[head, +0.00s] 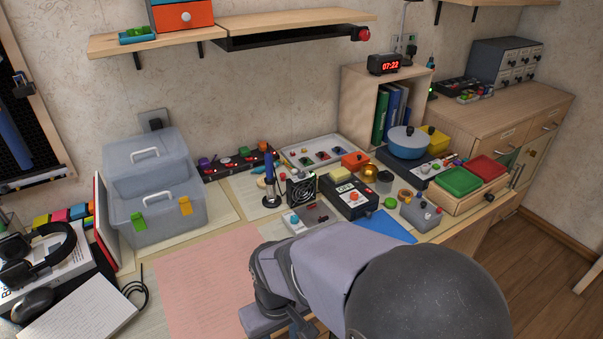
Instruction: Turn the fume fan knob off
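A small black fume fan (300,187) with a round grille stands upright on the desk, right of a blue-handled soldering iron. In front of it lies a low grey and white control box (307,217) with a small blue part and a red part on top. I cannot tell which small part is the fan's knob or how it is turned. My arm reaches in from the bottom right and bends down at the bottom centre. The end of my gripper (302,326) is only partly visible at the bottom edge, apart from the fan. Its fingers are too hidden to read.
A black box with a yellow top (347,195) stands right of the fan. A grey box with knobs (421,213) and a blue sheet (385,225) lie nearer. A grey toolbox (152,185) stands left. The pink sheet (208,285) is bare.

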